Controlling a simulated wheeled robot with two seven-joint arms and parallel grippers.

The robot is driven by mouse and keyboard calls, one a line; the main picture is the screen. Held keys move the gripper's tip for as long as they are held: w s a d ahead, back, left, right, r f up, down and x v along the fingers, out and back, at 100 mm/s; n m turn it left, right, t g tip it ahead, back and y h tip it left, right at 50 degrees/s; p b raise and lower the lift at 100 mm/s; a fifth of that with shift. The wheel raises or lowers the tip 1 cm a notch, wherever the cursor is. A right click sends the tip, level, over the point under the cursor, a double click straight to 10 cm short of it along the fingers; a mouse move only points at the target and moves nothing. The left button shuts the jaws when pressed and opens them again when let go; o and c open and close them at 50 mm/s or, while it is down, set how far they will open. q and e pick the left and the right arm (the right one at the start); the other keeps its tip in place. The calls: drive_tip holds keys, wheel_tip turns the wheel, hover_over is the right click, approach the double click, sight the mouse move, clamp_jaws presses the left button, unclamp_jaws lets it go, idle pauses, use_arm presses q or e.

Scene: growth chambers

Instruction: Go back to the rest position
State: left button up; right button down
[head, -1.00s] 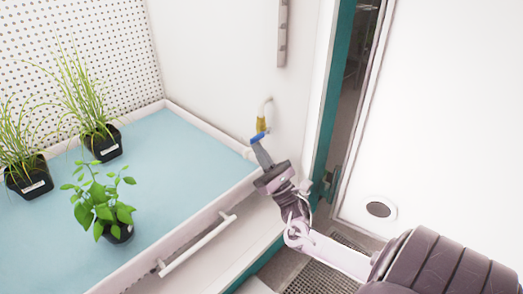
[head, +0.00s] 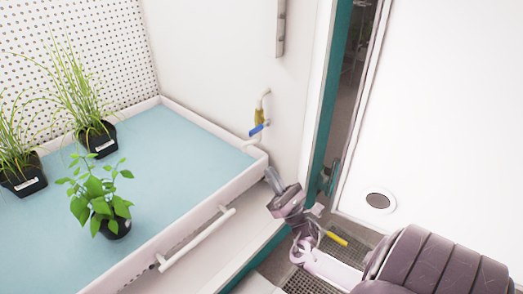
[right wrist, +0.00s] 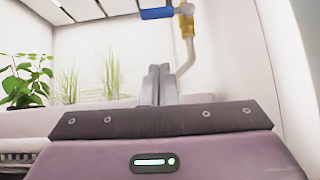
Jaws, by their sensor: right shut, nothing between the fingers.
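My right gripper (head: 273,178) is shut and empty, just off the near right corner of the plant tray. In the right wrist view its closed fingers (right wrist: 158,85) point toward the chamber interior. A valve with a blue handle (head: 258,130) and a brass-coloured body sits on the chamber's right wall, beyond the gripper and apart from it. The blue handle (right wrist: 156,13) also shows at the top of the right wrist view, above the fingers. My left gripper is not in view.
The blue-bottomed tray (head: 175,147) holds two grassy plants (head: 97,135) and a leafy plant (head: 115,226). A white bar handle (head: 197,240) runs along its front. A teal door frame (head: 325,130) stands right of the valve. A yellow item (head: 337,238) lies near the floor grating (head: 350,253).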

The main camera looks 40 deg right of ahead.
drive_tip(key=shift+v, duration=1.65)
drive_tip(key=shift+a, duration=0.1)
